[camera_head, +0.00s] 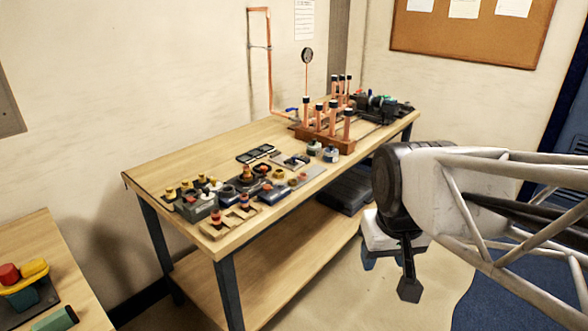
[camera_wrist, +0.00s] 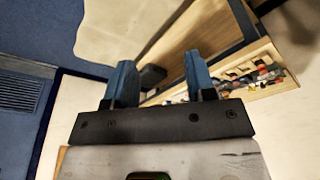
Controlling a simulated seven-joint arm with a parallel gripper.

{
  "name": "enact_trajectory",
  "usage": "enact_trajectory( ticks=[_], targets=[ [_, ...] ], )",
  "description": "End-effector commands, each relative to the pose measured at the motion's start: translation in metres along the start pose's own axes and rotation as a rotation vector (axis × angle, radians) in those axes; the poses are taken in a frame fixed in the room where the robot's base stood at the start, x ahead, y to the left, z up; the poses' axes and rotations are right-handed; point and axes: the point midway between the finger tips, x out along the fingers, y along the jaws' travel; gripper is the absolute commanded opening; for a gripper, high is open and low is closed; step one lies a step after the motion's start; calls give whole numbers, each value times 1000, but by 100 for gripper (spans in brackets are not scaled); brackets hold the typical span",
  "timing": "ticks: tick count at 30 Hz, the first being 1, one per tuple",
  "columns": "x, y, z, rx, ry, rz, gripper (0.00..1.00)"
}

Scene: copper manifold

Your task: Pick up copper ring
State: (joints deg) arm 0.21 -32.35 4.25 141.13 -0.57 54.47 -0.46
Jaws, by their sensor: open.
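I cannot single out the copper ring for certain. Small orange and copper-coloured fittings (camera_head: 246,173) sit among the parts at the near-left end of the workbench (camera_head: 205,155), too small to tell apart. A copper pipe manifold (camera_head: 332,124) stands at the bench's far right, with upright dark-capped pipes. My gripper (camera_head: 388,268) hangs off the bench's right side, in front of it and apart from it. In the wrist view my gripper (camera_wrist: 160,78) is open, with two blue fingers spread and nothing between them. The bench parts show small at right there.
A side table (camera_head: 30,235) with coloured blocks is at lower left. The bench has a lower shelf (camera_head: 255,262) and a dark box (camera_head: 345,190) beneath. A copper pipe (camera_head: 269,70) runs up the wall. The bench's back-left surface is clear.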

Motion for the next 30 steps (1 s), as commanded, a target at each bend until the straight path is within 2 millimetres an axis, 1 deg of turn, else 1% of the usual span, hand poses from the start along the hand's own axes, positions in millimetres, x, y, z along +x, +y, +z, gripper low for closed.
enact_trajectory(
  ticks=[1,8,16,23,30],
  targets=[
    [-2,0,-12,-7,-5,-1,50],
    [-8,-2,-69,-45,-23,-3,50],
    [-8,-5,-136,-88,-43,-6,50],
    [-2,-8,-194,-126,-60,-10,50],
    [10,-12,-253,-165,-78,-14,50]
  ],
)
